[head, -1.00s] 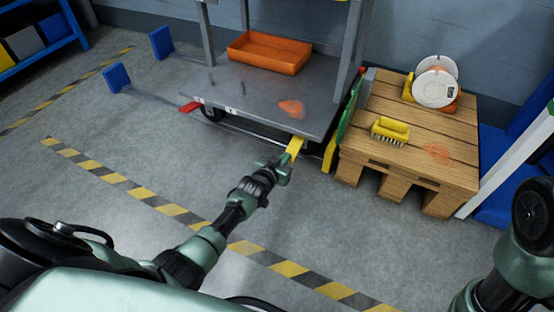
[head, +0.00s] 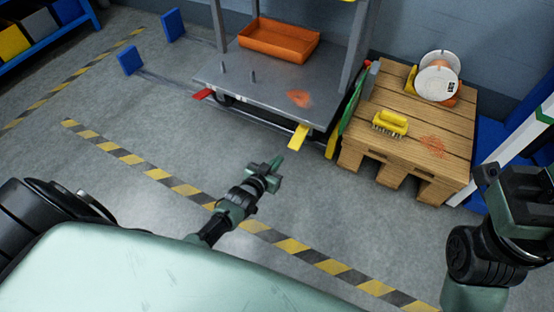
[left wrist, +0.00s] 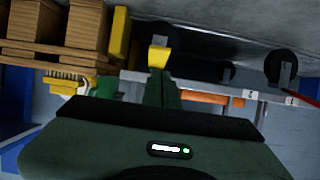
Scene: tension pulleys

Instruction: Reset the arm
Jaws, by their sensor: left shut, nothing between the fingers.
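My left gripper (head: 276,164) is shut and empty, above the floor in front of the cart. In the head view it shows a little below and left of the yellow pedal (head: 299,136) at the cart's front right corner, with a gap between them. In the left wrist view the shut fingers (left wrist: 162,88) point toward the yellow pedal (left wrist: 158,56), which shows just beyond the tips. A red pedal (head: 202,94) sits at the cart's front left. My right arm is at the right edge; its gripper (head: 490,174) shows only partly, and its fingers are unclear.
The grey cart (head: 250,92) carries an orange tray (head: 277,42). A wooden pallet stack (head: 420,140) beside it holds a yellow brush (head: 390,123) and a spool (head: 438,80). Blue posts (head: 130,60) stand at left. Striped floor tape (head: 185,190) crosses the open floor.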

